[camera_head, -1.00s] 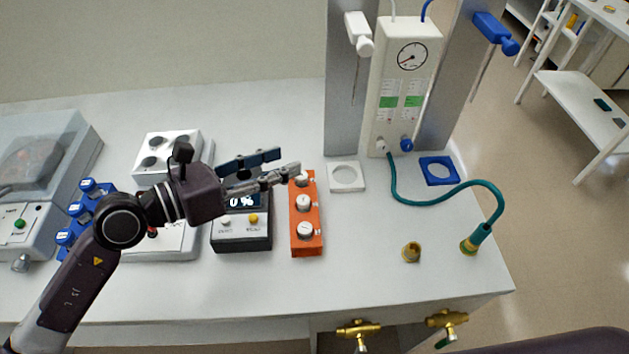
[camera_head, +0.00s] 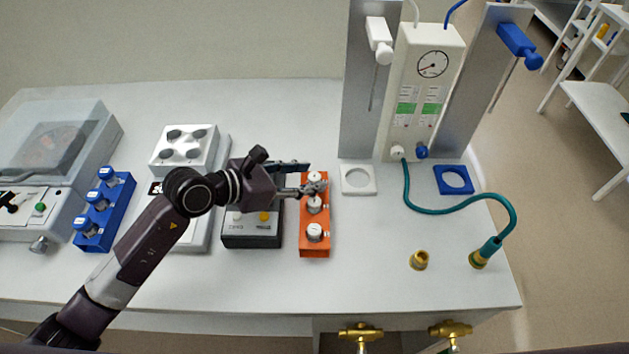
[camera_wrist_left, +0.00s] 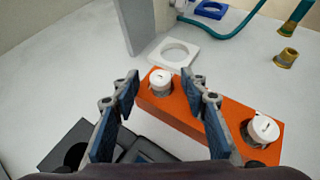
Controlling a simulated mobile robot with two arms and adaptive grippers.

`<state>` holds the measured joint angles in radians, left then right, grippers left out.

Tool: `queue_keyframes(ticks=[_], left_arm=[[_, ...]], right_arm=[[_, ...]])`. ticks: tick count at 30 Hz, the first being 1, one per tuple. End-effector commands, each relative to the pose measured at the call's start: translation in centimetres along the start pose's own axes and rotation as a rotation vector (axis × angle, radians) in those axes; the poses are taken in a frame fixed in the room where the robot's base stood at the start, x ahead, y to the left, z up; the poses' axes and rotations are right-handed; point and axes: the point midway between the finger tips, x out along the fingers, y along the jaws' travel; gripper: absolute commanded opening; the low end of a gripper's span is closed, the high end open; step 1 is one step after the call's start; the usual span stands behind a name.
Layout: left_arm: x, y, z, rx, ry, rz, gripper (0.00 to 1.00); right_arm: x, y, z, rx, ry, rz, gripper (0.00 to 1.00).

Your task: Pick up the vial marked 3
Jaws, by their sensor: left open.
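An orange rack (camera_head: 316,249) stands on the bench and holds white-capped vials in a row. The near vial (camera_head: 314,232) and middle vial (camera_head: 315,204) show in the head view. The far vial (camera_head: 315,178) is partly covered by my left gripper (camera_head: 314,176). In the left wrist view the far vial (camera_wrist_left: 160,80) appears between the open fingertips of my left gripper (camera_wrist_left: 160,75), with nothing visibly clamped. The near vial (camera_wrist_left: 263,130) shows right of the right finger, which seems to hide the middle one. I cannot read the vial numbers. My right gripper is out of view.
A dark device (camera_head: 252,237) stands left of the orange rack, under my left arm. A blue rack (camera_head: 119,207) with vials is farther left. A white ring holder (camera_head: 347,188) lies behind right, near the gauge unit (camera_head: 443,40).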

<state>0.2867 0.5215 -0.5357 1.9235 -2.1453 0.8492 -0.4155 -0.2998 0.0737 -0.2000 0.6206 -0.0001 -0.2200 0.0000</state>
Motion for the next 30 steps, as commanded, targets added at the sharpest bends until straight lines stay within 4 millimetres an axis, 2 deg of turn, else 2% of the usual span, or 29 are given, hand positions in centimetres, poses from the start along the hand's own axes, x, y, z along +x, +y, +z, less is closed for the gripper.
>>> queue_keyframes(ticks=[6,17,25,30], left_arm=[[0.1,0.0,0.0,0.0,0.0,0.0,0.39],[0.0,0.0,-0.1,0.0,0.001,0.0,0.0],[0.0,0.0,0.1,0.0,0.0,0.0,0.0],[-0.5,0.0,1.1,0.002,-0.002,0.0,0.0]], right_arm=[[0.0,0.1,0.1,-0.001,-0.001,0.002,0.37],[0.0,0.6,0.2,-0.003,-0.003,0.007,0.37],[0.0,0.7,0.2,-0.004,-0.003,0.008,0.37],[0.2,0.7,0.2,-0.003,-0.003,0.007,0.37]])
